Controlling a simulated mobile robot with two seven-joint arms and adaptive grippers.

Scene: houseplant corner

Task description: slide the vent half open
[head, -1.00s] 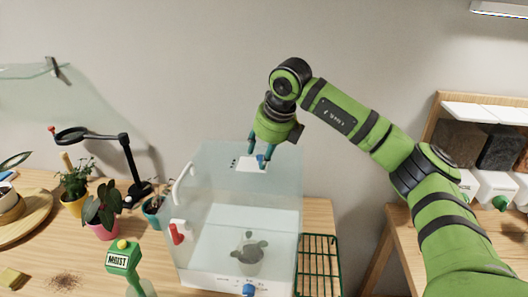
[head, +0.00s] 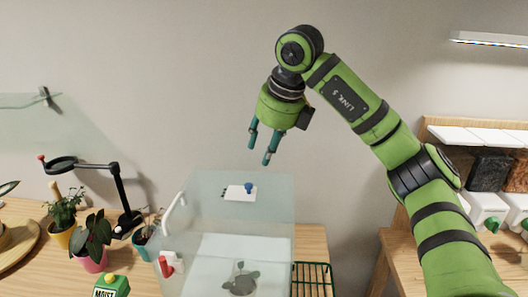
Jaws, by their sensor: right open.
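The vent is a small white plate (head: 238,194) with a blue knob (head: 249,187) near its right end. It lies on the top of a clear box (head: 205,190), and a few small dark marks show at the plate's left edge. My right gripper (head: 259,153) is open and empty, its two teal fingers pointing down, above and slightly right of the knob and apart from it. My left gripper is not in view.
The box has a white handle (head: 175,211) and a red latch (head: 167,266) at left, with a small plant (head: 241,279) inside. Potted plants and a magnifier lamp (head: 118,190) stand left. A green rack (head: 313,279) lies right.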

